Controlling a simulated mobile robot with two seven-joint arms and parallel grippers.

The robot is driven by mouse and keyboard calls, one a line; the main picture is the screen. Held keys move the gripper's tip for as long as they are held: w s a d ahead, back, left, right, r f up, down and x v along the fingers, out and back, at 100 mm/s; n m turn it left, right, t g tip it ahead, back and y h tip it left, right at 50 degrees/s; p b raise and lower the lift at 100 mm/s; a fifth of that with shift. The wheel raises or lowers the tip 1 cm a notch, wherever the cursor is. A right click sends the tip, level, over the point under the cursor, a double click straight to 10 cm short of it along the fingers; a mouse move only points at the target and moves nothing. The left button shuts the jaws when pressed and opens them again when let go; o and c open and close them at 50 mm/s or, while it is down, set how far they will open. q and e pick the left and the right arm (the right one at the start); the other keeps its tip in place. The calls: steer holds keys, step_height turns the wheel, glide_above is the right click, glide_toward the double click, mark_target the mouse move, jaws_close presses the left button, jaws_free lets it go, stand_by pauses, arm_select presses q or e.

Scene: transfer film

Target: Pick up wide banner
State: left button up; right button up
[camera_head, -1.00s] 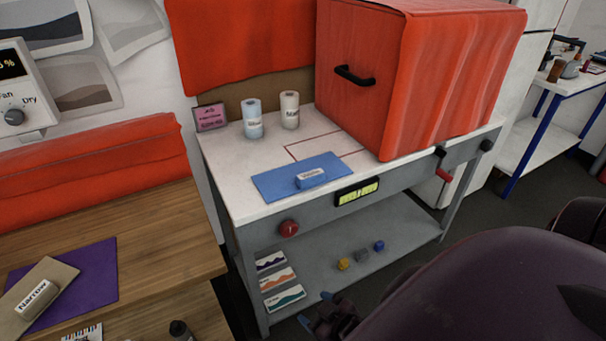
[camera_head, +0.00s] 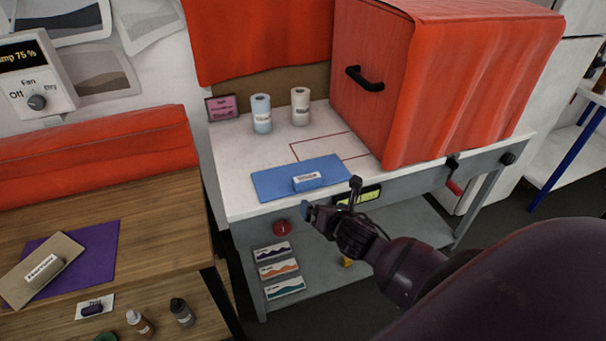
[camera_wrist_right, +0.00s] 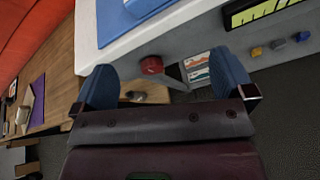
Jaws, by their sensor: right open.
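The wide banner seems to be the small blue roll with a white label (camera_head: 307,181), lying on a flat blue sheet (camera_head: 272,184) at the front of the white-topped table; the label is too blurred to read surely. My right gripper (camera_head: 331,198) is open and empty, in front of the table edge, below and right of the roll and apart from it. In the right wrist view its two blue fingers (camera_wrist_right: 165,82) are spread wide, with part of the blue sheet (camera_wrist_right: 115,18) at the top. My left gripper is out of view.
A large red-covered box (camera_head: 372,110) stands on the table's right side. Two paper-like rolls (camera_head: 261,114) stand at the back. A red knob (camera_head: 283,228) and a yellow display (camera_head: 370,194) sit on the front edge. A wooden bench (camera_head: 150,220) is at left.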

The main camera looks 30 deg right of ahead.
mark_target(309, 180)
steer(key=shift+w+d+f+n+h+p, duration=0.15)
steer(key=shift+w+d+n, duration=0.5)
steer(key=shift+w, duration=1.4)
steer(key=shift+w+d+f+n+h+p, duration=0.15)
steer(key=shift+w+d+n, duration=0.45)
steer(key=shift+w, duration=1.4)
steer(key=shift+w+d+f+n+p, duration=0.2)
steer(key=shift+w+d+n, duration=0.45)
steer(key=shift+w, duration=1.4)
steer(key=shift+a, duration=0.15)
steer(key=c, duration=0.7)
